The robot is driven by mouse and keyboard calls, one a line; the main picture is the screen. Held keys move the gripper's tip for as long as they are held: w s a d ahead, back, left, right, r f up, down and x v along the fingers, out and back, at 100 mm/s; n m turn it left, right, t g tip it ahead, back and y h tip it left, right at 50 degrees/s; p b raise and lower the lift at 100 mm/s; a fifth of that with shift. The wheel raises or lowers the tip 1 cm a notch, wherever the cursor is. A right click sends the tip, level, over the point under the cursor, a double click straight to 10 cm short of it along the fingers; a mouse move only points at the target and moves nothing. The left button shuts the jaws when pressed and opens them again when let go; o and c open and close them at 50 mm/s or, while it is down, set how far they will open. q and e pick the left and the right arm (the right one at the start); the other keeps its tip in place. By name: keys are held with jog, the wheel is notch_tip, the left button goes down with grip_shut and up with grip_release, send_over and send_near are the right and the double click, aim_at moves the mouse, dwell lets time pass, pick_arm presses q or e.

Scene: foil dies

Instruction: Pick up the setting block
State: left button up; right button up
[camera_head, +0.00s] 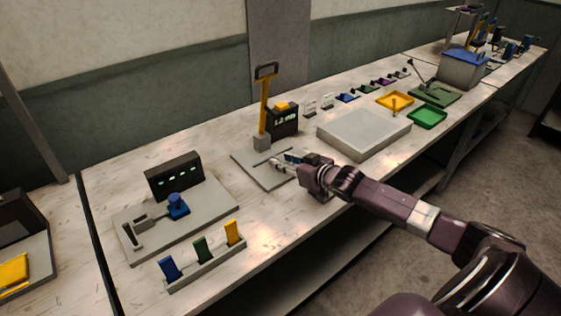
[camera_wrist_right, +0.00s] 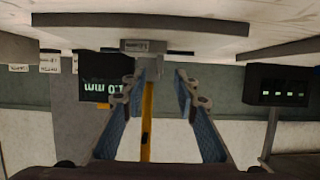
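My right gripper (camera_head: 281,161) is low over the grey base plate (camera_head: 262,173) of a stand with a yellow lever (camera_head: 265,100). In the right wrist view, which is upside down, its two blue-padded fingers (camera_wrist_right: 163,88) are apart with nothing between the pads. A small grey block (camera_head: 262,142) stands on the plate at the foot of the yellow lever, beyond the fingertips; it also shows in the wrist view (camera_wrist_right: 143,46). I cannot tell for sure whether this is the setting block. My left gripper is out of view.
A black display (camera_head: 283,120) stands behind the plate. A pale slab (camera_head: 364,131) lies to the right, with yellow (camera_head: 395,100) and green (camera_head: 427,117) trays beyond. A grey fixture (camera_head: 175,220) and a rack with blue, green and yellow tabs (camera_head: 205,263) are at left.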

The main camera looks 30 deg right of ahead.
aim_at(277, 158)
jog(key=x, duration=0.3)
jog(key=shift+w+f, duration=0.2)
jog(key=shift+w, duration=0.05)
grip_shut()
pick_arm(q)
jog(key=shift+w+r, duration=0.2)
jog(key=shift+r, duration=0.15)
pick_arm(e)
jog(key=shift+r, duration=0.1)
